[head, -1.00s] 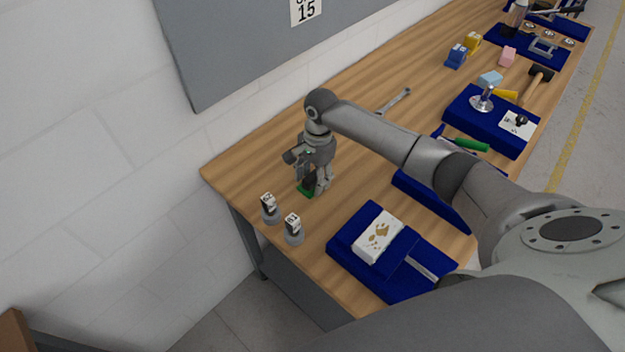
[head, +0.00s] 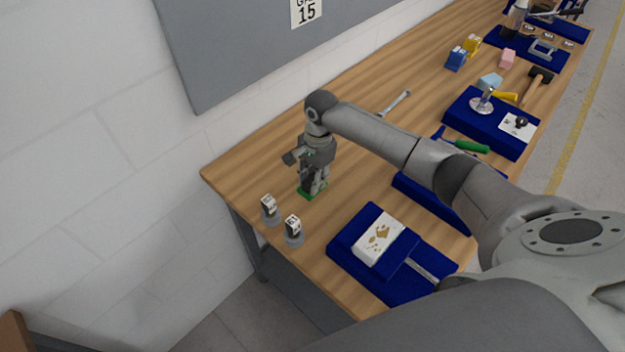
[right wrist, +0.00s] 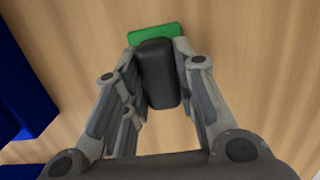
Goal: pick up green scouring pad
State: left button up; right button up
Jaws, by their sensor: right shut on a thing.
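The green scouring pad (head: 306,196) lies on the wooden table near its left end, flat as far as I can see. A black block (right wrist: 158,75) stands on it like a grip; in the right wrist view the pad (right wrist: 154,32) shows beyond the block. My right gripper (head: 314,186) points down over the pad, with its fingers shut on the black block from both sides. In the head view the fingers hide most of the block. I see no clear gap between pad and table. My left gripper is out of view.
Two small grey weights with labels (head: 269,209) (head: 293,229) stand close by, near the table's left edge. A blue tray (head: 340,240) with a spotted white block (head: 378,238) is in front. A wrench (head: 394,104) lies behind. More blue trays and tools stand farther right.

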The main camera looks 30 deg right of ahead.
jog(key=shift+r+b, duration=0.3)
jog(key=shift+r, duration=0.15)
jog(key=s+a+r+b, duration=0.1)
jog(key=s+r+b, duration=0.2)
jog(key=s+r, duration=0.9)
jog(key=shift+s, duration=1)
jog(key=shift+a, duration=0.1)
jog(key=o, duration=0.5)
jog(key=shift+c, duration=0.2)
jog(key=shift+w, duration=0.1)
jog(key=c, duration=0.3)
